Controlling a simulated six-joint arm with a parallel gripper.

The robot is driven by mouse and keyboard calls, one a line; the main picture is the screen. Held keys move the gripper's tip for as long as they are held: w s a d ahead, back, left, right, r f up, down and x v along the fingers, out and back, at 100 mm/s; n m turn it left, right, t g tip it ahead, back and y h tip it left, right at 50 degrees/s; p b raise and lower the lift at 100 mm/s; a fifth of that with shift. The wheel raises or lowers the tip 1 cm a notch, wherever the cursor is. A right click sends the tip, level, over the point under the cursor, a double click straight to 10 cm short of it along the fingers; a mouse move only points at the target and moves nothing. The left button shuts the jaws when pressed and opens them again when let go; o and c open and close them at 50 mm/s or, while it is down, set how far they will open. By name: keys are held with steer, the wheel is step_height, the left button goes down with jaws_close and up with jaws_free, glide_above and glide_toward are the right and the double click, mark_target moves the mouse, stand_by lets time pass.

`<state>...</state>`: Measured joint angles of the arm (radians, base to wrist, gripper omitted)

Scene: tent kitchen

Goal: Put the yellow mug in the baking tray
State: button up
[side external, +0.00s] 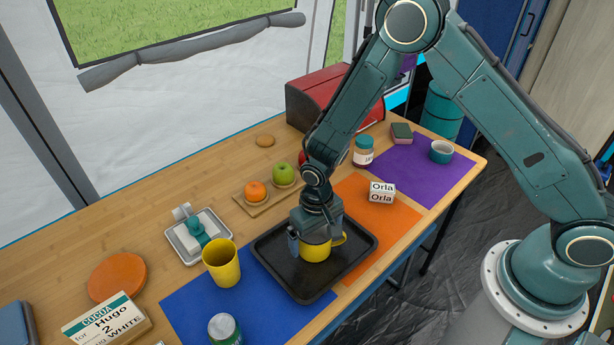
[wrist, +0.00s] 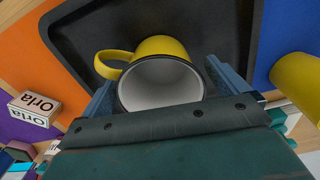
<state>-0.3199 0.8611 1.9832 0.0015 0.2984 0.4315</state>
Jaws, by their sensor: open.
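The yellow mug (side external: 314,250) is inside the black baking tray (side external: 275,240), below my gripper. In the wrist view the mug (wrist: 160,48) shows its pale inside and dark rim, with its handle to the left. My gripper (side external: 316,238) is over the tray, and its fingers (wrist: 163,88) stand open on either side of the mug. The mug's underside is hidden, so I cannot tell for sure whether it touches the tray floor (wrist: 215,25). The tray lies across the blue and orange mats.
A yellow cup (side external: 221,264) without a visible handle stands left of the tray, close to it. A wooden board (side external: 262,204) with an orange and a green apple is behind. A labelled box (side external: 381,192) and a jar (side external: 363,152) are to the right. A can (side external: 224,328) stands in front.

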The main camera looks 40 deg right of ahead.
step_height(320, 180, up, 10)
steer(key=shift+r, duration=0.15)
stand_by(0.4)
steer(key=shift+r, duration=0.15)
stand_by(0.4)
steer(key=s+d+r+t, duration=0.1)
steer(key=s+d+r, duration=0.25)
steer(key=r, duration=0.55)
steer(key=s+d+r+t, duration=0.2)
steer(key=s+d+r, duration=0.15)
steer(key=r, duration=0.55)
steer(key=s+d+r+t, duration=0.1)
steer(key=s+d+r, duration=0.2)
steer(key=s, duration=0.4)
steer(key=s+d+r+n+t, duration=0.1)
steer(key=s+d+r, duration=0.2)
steer(key=s, duration=0.4)
steer(key=shift+s+r+t, duration=0.3)
steer(key=shift+s+r, duration=0.1)
steer(key=shift+r, duration=0.2)
